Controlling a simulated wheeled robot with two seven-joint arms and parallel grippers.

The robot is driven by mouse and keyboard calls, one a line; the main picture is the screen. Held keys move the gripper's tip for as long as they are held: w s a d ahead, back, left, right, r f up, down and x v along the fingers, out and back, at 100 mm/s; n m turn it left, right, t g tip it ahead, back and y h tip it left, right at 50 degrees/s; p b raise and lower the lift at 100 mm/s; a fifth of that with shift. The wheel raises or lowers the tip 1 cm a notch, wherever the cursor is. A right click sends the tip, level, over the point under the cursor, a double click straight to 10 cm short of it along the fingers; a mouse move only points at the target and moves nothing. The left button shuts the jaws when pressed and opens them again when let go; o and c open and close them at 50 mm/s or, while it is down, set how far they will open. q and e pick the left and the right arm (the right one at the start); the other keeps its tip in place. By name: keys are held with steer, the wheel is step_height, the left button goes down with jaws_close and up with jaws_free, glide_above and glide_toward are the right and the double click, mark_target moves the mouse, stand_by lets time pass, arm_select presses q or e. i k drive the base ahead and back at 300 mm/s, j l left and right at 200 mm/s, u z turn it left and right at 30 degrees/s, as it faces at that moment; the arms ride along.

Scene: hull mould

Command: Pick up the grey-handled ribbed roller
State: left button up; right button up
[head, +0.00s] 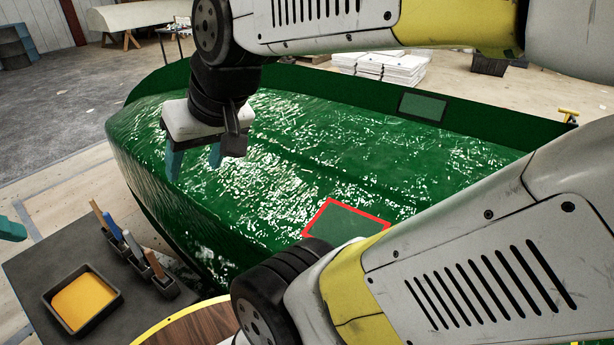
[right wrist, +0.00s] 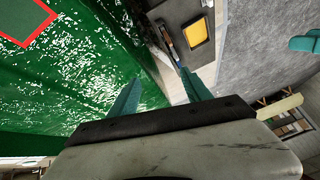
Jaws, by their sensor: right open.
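The rack (head: 165,284) on the dark table holds several upright tools in a row. A grey handle (head: 131,241), which looks like the grey-handled ribbed roller, stands between a blue handle and a brown one. Its ribbed head is hidden in the rack. My right gripper (head: 194,168) is open and empty above the green hull, up and to the right of the rack. In the right wrist view its two teal fingers (right wrist: 160,92) are spread, with the rack beyond them. A teal tip of my left gripper (head: 10,229) shows at the left edge; its jaw state is unclear.
The glossy green hull mould (head: 280,130) fills the middle, with a red-outlined patch (head: 345,223) on it. A black tray of yellow liquid (head: 84,301) sits left of the rack on the dark table (head: 40,262). A round wooden top (head: 200,328) is at the front.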

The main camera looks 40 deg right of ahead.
mark_target(127, 234)
steer(key=z, duration=4.3)
steer(key=u, duration=4.4)
steer(key=i+j+z, duration=0.45)
steer(key=z, duration=0.2)
